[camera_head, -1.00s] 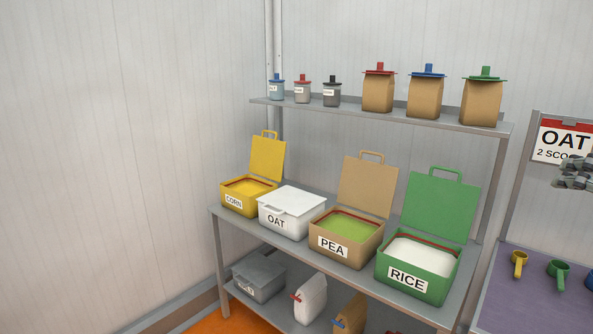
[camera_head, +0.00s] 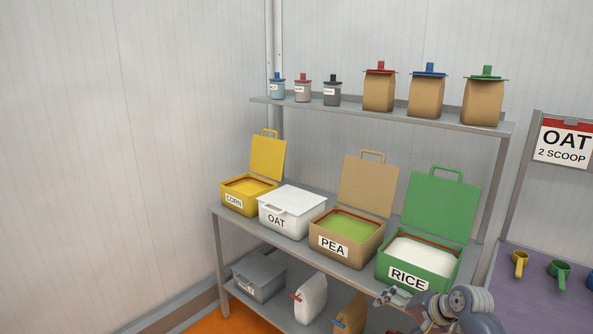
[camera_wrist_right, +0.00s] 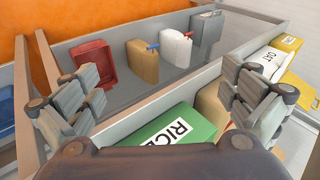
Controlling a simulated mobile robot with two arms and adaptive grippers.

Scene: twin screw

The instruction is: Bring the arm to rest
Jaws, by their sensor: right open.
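My right gripper (camera_head: 388,296) is at the lower right of the head view, in front of the green RICE bin (camera_head: 452,272). In the right wrist view the same gripper (camera_wrist_right: 168,88) has its two fingers wide apart with nothing between them. The RICE bin (camera_wrist_right: 172,132) shows below and between the fingers there. Whether the gripper touches the bin or shelf cannot be told. My left gripper is not in view.
The shelf (camera_head: 215,222) holds the open CORN bin (camera_head: 236,203), the closed OAT bin (camera_head: 290,197) and the open PEA bin (camera_head: 345,258). Scoops (camera_head: 558,272) lie right, below the OAT sign (camera_head: 563,142).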

